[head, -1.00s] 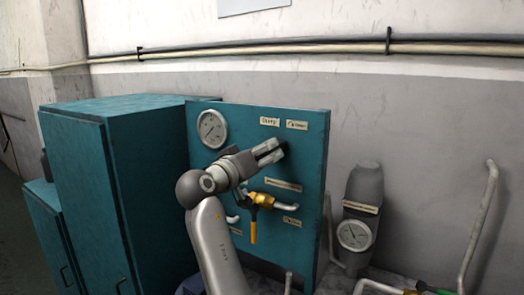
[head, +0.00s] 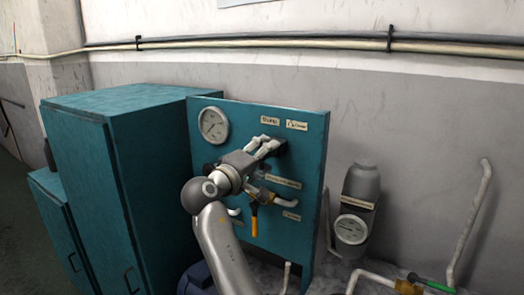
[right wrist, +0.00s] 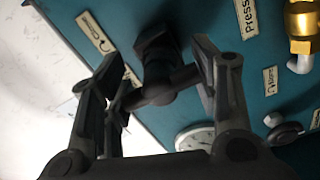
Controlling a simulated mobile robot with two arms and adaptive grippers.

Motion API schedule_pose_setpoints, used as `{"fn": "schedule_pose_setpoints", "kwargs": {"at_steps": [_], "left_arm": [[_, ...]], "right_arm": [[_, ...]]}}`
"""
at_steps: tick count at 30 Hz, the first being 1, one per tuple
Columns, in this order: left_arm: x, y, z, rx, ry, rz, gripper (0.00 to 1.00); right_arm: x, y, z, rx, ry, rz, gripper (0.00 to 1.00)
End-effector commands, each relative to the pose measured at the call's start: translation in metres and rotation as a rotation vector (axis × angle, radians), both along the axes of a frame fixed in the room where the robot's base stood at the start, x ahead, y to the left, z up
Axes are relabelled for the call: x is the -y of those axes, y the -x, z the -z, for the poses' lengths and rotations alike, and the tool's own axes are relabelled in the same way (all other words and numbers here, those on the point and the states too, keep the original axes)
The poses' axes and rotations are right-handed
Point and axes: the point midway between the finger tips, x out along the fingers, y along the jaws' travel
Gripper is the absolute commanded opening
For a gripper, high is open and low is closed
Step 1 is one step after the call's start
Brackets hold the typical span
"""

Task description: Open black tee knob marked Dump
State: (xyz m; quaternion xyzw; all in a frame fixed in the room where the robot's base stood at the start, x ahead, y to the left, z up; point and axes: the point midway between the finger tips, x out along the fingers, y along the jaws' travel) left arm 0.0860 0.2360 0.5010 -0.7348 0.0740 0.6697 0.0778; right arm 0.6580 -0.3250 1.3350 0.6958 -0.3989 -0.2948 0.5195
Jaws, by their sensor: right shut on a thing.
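A black tee knob (right wrist: 158,85) fills the middle of the right wrist view, its crossbar lying between my fingers. In the head view the knob (head: 282,147) shows as a dark spot at the upper right of the teal panel (head: 312,190), mostly hidden by my gripper. My right gripper (head: 270,145) reaches up to it from below left. In the right wrist view the right gripper (right wrist: 160,75) has one finger at each end of the crossbar and is shut on it. Small labels (head: 297,125) sit above the knob, too small to read surely. My left gripper is out of view.
A round gauge (head: 213,125) is at the panel's upper left. Teal cabinets (head: 95,180) stand left. A grey cylinder with a gauge (head: 350,229) and bent pipes (head: 470,225) stand right.

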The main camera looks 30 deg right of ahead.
Motion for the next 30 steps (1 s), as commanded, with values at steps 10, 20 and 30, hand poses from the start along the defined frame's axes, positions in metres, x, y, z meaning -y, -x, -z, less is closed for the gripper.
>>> {"fn": "schedule_pose_setpoints", "kwargs": {"at_steps": [10,20,30], "left_arm": [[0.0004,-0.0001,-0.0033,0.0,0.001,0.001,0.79],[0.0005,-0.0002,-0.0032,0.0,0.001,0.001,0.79],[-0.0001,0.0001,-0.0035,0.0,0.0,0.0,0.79]], "right_arm": [[0.0018,0.0002,0.0082,-0.053,0.015,0.005,0.32],[0.0016,0.0,0.0087,-0.053,0.014,0.005,0.62],[0.0005,0.0001,0.0041,-0.043,0.017,0.002,0.71]]}}
